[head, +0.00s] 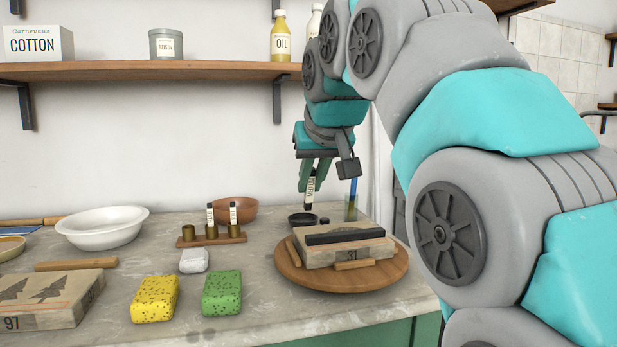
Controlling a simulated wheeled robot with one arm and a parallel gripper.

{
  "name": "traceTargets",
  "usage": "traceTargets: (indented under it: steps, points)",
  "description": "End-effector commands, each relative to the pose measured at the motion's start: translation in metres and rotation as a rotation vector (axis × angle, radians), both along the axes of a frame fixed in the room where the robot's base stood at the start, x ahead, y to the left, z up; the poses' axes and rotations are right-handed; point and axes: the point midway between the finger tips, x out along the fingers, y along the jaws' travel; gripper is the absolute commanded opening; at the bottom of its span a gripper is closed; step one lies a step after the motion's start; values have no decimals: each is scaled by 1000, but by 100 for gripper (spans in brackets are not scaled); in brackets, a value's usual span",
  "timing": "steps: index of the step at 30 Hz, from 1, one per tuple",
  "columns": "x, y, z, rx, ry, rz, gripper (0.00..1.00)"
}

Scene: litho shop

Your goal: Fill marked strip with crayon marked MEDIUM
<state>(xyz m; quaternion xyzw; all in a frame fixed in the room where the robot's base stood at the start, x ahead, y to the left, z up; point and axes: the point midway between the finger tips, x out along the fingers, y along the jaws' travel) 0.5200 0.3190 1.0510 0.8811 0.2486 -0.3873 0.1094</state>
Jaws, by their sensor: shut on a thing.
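My gripper (315,180) points down above the back of the turntable. It is shut on a dark crayon (309,197) with a white label, held upright; the lettering is too small to read surely. A pale litho stone (315,254) marked 31 lies on a round wooden turntable (292,276), with a long dark bar or band (345,237) across its top. No marked strip can be made out clearly on the stone. The crayon is behind the stone's left part, apart from it. Two other labelled crayons (210,214) stand in a wooden rack (230,240) with brass cups.
A small dark dish (302,219) and a blue-handled tool in a jar (351,208) stand behind the stone. Wooden pieces (355,265) lie against the stone. Yellow (155,298) and green (222,292) sponges, a white bowl (102,228) and stone 97 (60,310) are left. A shelf (150,70) runs above.

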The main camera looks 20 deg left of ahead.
Motion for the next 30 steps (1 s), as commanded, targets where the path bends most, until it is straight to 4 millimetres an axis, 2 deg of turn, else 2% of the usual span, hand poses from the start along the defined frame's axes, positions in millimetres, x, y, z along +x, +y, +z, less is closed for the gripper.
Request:
traceTargets:
  steps: [7,18,30]
  points:
    - [-1,0,-14,-1,1,0,0]
    - [0,0,-53,0,0,0,0]
    - [0,0,-58,0,0,0,0]
